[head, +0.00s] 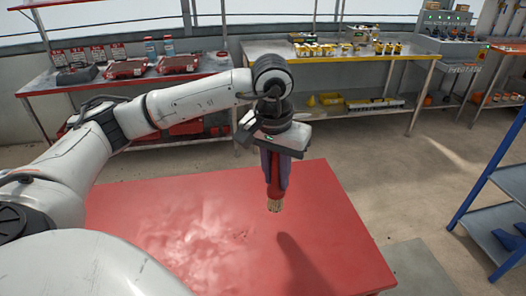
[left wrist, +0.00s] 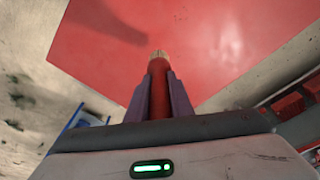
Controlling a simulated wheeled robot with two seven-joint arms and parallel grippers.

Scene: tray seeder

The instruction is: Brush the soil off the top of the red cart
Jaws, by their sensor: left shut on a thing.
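The red cart (head: 335,240) has a flat red top in front of me. It also fills the upper part of the left wrist view (left wrist: 225,40). My left gripper (head: 275,176) points down over the cart top, its purple fingers shut on a brush (head: 274,186) with a red handle and short tan bristles. The brush also shows between the fingers in the left wrist view (left wrist: 159,85). Its bristles seem apart from the top, with a shadow to the right. Pale blotches and a few dark specks mark the left part; I cannot tell soil from glare. My right gripper is out of view.
A red bench (head: 60,86) with red items stands at the back left. A blue-framed shelf (head: 488,212) is at the right. Bare floor lies between.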

